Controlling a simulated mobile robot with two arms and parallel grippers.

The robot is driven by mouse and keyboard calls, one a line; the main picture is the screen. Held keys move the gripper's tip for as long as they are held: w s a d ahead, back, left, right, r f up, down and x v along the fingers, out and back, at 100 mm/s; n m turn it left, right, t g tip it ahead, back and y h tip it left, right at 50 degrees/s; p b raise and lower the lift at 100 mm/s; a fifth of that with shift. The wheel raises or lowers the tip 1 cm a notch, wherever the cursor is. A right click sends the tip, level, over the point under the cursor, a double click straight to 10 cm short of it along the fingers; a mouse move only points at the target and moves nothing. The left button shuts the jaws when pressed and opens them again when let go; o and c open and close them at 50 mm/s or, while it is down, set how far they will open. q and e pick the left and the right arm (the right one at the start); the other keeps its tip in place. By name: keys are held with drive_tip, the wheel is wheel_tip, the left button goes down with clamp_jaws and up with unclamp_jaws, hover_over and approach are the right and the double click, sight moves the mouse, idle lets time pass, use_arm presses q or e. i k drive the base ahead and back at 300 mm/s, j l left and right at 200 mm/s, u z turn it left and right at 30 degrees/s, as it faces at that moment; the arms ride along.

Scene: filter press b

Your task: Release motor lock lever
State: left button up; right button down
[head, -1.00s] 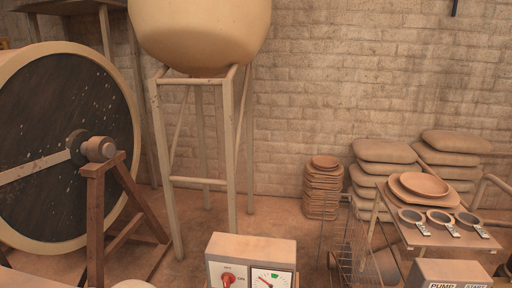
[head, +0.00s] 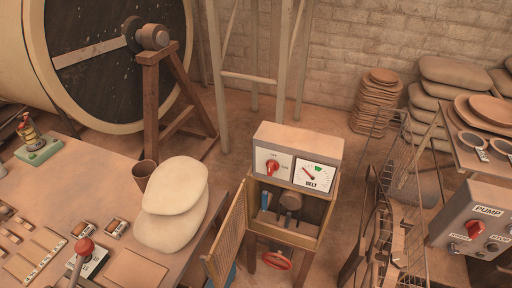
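A control box marked BELT (head: 298,146) with a red knob (head: 272,168) and a dial (head: 314,175) stands on an open cabinet (head: 284,236). Inside the cabinet are a grey rounded part (head: 292,200) and a small upright blue-handled piece (head: 265,201), possibly the lock lever; I cannot tell its position. The mesh door (head: 229,235) stands open to the left. A red handwheel (head: 276,260) is below. Another lever with a red ball knob (head: 84,246) rises from a labelled plate on the table at the lower left. Neither of my grippers is in view.
The table (head: 110,160) at left holds two pale sacks (head: 172,205), a brown cup (head: 145,173) and a green-based device (head: 37,147). A wire rack (head: 398,215) and PUMP box (head: 476,225) stand right. A large drum (head: 110,60) is behind. Floor shows between cabinet and rack.

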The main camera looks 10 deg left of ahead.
sight(267, 197)
drive_tip(key=k+l, duration=0.2)
drive_tip(key=k, duration=0.25)
drive_tip(key=k+l+z, duration=0.15)
drive_tip(key=k, duration=0.25)
drive_tip(key=k+j+z, duration=0.15)
drive_tip(key=k+j, duration=0.2)
drive_tip(key=k+j+z, duration=0.15)
drive_tip(key=k+j, duration=0.15)
drive_tip(key=k, duration=0.3)
drive_tip(key=j, duration=0.5)
drive_tip(key=k+j+z, duration=0.15)
drive_tip(key=j, duration=0.9)
drive_tip(key=k+j+z, duration=0.1)
drive_tip(key=j, duration=0.4)
drive_tip(key=i+l+u, duration=0.2)
drive_tip(key=l, duration=0.55)
drive_tip(key=l+u, duration=0.25)
drive_tip(key=l, duration=0.45)
drive_tip(key=i+l+u, duration=0.45)
drive_tip(key=i+l, duration=0.65)
drive_tip(key=l, duration=0.15)
drive_tip(key=i+l, duration=0.1)
drive_tip(key=l+z, duration=0.15)
drive_tip(key=l, duration=0.4)
drive_tip(key=i+l+z, duration=0.2)
drive_tip(key=l, duration=0.35)
